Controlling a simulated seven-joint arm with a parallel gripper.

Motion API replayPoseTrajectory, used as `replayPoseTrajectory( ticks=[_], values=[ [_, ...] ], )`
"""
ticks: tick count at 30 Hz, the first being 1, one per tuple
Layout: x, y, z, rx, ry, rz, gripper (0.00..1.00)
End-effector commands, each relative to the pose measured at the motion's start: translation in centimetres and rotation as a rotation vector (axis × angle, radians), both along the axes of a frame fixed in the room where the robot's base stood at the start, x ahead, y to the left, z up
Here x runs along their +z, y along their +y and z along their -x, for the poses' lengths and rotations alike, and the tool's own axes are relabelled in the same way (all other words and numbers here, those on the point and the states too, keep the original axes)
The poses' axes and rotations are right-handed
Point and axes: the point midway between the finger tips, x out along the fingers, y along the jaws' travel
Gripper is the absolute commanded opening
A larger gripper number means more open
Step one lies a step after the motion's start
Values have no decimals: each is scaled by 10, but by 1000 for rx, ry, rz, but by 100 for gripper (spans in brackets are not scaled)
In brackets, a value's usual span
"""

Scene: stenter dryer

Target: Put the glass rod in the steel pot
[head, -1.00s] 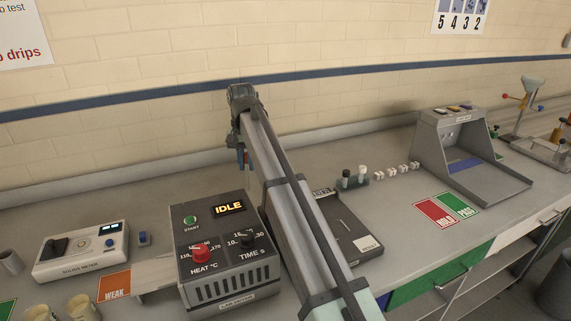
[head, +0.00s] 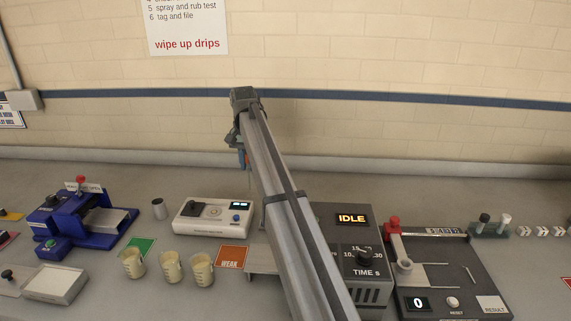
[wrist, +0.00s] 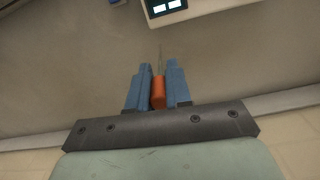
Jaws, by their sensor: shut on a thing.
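My gripper (wrist: 158,70) is shut on the glass rod. The rod's orange end (wrist: 158,92) sits between the blue jaws, and a thin pale shaft sticks out beyond them. The steel pot (head: 158,209), a small grey cup, stands upright on the bench, left of the white meter and well left of my gripper. The pot does not show in the wrist view.
A white meter (head: 213,216) stands between the pot and my arm. Several cream-filled beakers (head: 171,267) stand in front. A blue press (head: 80,220) is at left. The IDLE dryer box (head: 345,240) and a rub tester (head: 450,265) are at right. The bench behind the pot is clear.

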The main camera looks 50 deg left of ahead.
Motion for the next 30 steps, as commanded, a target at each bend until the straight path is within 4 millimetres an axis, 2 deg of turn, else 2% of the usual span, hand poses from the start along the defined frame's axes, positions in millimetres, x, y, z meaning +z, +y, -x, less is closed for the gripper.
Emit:
replayPoseTrajectory(
  ticks=[1,9,18,24,30],
  values=[
    [1,17,17,20,0,0,0],
    [1,79,107,110,0,0,0],
    [2,129,202,196,0,0,0],
    [2,146,241,229,0,0,0],
    [2,152,258,243,0,0,0]
  ],
)
